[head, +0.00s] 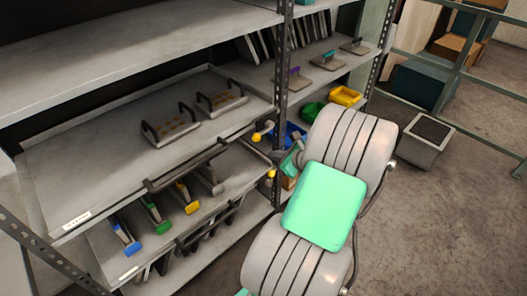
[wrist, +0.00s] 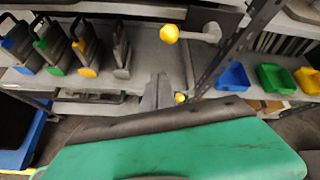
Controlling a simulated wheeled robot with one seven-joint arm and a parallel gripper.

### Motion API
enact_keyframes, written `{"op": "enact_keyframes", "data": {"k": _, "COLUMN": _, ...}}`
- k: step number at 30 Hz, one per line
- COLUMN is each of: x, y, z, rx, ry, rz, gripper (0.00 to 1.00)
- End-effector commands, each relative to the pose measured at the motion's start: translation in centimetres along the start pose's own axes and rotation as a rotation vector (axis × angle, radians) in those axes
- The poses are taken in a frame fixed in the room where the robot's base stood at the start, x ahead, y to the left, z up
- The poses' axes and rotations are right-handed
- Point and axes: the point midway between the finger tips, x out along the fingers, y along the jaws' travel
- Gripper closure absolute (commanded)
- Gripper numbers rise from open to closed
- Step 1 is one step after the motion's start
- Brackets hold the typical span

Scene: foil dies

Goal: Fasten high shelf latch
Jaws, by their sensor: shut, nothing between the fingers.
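The high shelf latch is a yellow knob (head: 256,137) on a short grey arm at the right front corner of the upper pull-out shelf (head: 75,180), by the upright post. In the wrist view the high latch knob (wrist: 169,33) shows at the top, its grey arm reaching right. A lower yellow knob (head: 271,174) sits below it, and this lower knob (wrist: 180,97) is partly hidden by my gripper in the wrist view. My gripper (wrist: 158,88) is shut and empty, below the high knob and apart from it in the picture. In the head view my arm mostly hides it.
Two handled dies (head: 172,131) rest on the upper shelf, with a long dark handle (head: 186,167) along its front. Blue, green and yellow-ended tools stand on the lower shelf. A perforated post (wrist: 235,50) stands right of the latches, with coloured bins (wrist: 275,78) beyond.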

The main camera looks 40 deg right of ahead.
Motion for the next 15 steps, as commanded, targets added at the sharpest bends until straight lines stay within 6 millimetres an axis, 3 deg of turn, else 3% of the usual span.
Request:
{"op": "enact_keyframes", "data": {"k": 1, "x": -0.32, "y": -0.90, "z": -1.31, "rx": 0.078, "ry": -0.018, "rz": -0.031, "gripper": 1.00}}
{"op": "enact_keyframes", "data": {"k": 3, "x": -0.70, "y": -1.59, "z": -1.78, "rx": 0.138, "ry": -0.036, "rz": -0.054, "gripper": 1.00}}
{"op": "enact_keyframes", "data": {"k": 15, "x": -0.09, "y": -1.70, "z": -1.69, "rx": 0.148, "ry": -0.037, "rz": -0.055, "gripper": 1.00}}
